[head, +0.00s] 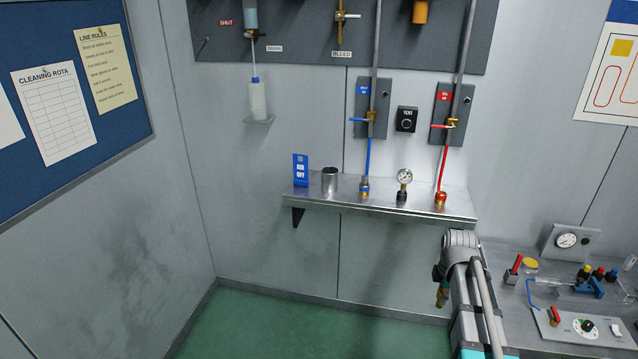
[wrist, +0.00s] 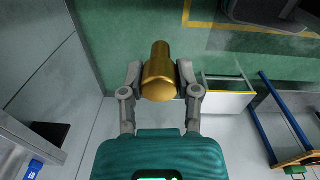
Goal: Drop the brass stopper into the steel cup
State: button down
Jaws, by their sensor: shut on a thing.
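The brass stopper (wrist: 159,72) is held between the two fingers of my gripper (wrist: 159,80) in the wrist view, with green floor far below it. In the head view my gripper (head: 441,284) is below and in front of the steel shelf's right part, and a brassy end of the stopper (head: 442,297) shows under it. The steel cup (head: 329,180) stands upright on the shelf at its left part, up and to the left of my gripper. The inside of the cup is mostly hidden.
The wall shelf (head: 405,206) also bears a blue AIR OFF sign (head: 300,170), a pressure gauge (head: 404,178) and brass fittings under a blue hose (head: 367,160) and a red hose (head: 443,170). A cluttered bench (head: 510,315) stands at the right. Space left of my arm is free.

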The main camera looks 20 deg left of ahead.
aim_at(333, 189)
jog(key=u, duration=0.8)
